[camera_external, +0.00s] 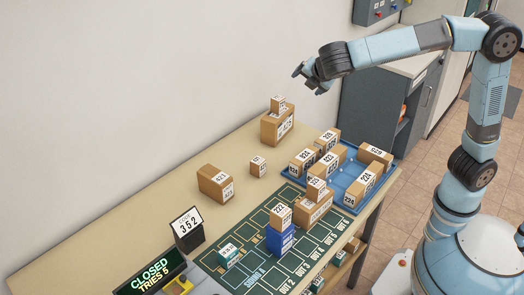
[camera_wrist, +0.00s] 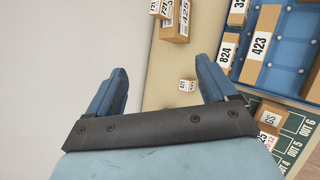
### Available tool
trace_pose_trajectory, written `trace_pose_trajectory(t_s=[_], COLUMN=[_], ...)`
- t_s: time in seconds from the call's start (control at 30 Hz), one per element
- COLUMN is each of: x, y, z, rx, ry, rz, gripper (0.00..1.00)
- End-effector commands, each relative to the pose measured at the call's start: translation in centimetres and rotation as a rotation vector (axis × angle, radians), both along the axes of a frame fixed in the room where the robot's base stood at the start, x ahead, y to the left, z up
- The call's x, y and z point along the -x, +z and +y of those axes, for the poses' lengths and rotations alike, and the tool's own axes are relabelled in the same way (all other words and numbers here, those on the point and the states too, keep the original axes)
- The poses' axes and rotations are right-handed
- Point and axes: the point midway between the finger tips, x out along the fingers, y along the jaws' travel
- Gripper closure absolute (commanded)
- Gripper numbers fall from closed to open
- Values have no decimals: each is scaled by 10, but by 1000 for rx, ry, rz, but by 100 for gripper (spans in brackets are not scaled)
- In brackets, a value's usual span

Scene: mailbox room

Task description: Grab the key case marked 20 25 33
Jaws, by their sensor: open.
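A small tan box (camera_external: 258,166) with a white label stands on the tan counter, left of the blue tray. Its label is too small to read for sure, so I cannot tell whether it is the case marked 20 25 33. In the wrist view a small white-labelled box (camera_wrist: 187,86) lies below and between the finger lines, apart from the fingers; it looks like the same box. My gripper (camera_external: 309,82) is high above the back of the counter. Its fingers (camera_wrist: 161,68) are spread and nothing is between them.
A blue tray (camera_external: 335,181) with several labelled cartons is at the right. A carton (camera_external: 276,128) with a smaller box on top stands at the back; another carton (camera_external: 215,184) is at left. A teal box (camera_external: 229,254) and a stacked blue box (camera_external: 280,240) stand on the green mat (camera_external: 255,272).

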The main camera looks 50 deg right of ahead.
Motion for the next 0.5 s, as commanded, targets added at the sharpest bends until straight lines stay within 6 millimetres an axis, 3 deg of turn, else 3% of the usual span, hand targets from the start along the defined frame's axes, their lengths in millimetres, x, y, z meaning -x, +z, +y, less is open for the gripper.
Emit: trace_pose_trajectory(t_s=[0.03,0.27,0.5], x=[0,14,67], y=[-4,-10,-19], z=[30,152,283], rx=[56,327,605], ry=[58,297,522], rz=[-11,-91,-220], gripper=[15,15,15])
